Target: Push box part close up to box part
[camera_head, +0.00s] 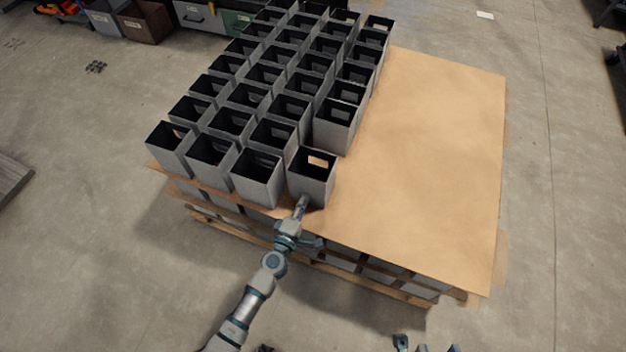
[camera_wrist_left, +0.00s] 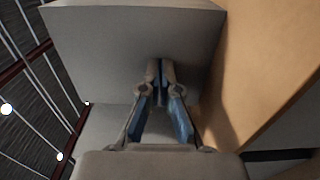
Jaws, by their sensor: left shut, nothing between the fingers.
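A grey open-topped box part (camera_head: 312,181) stands upright at the front edge of the cardboard sheet, at the near right of the rows of boxes. Another box part (camera_head: 334,128) stands behind it, with a gap between them. A further box part (camera_head: 257,182) stands to its left, a narrow gap apart. My left gripper (camera_head: 303,202) is shut and empty, its tips at the near face of the front box. In the left wrist view the shut fingers (camera_wrist_left: 160,68) point at the grey box wall (camera_wrist_left: 130,40); contact cannot be told. My right gripper cannot be made out clearly.
Several more grey boxes (camera_head: 232,122) stand in rows on the cardboard sheet (camera_head: 430,160), which lies on a stacked pallet load. The sheet's right side is clear. Storage bins (camera_head: 145,20) stand on the floor at the back left.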

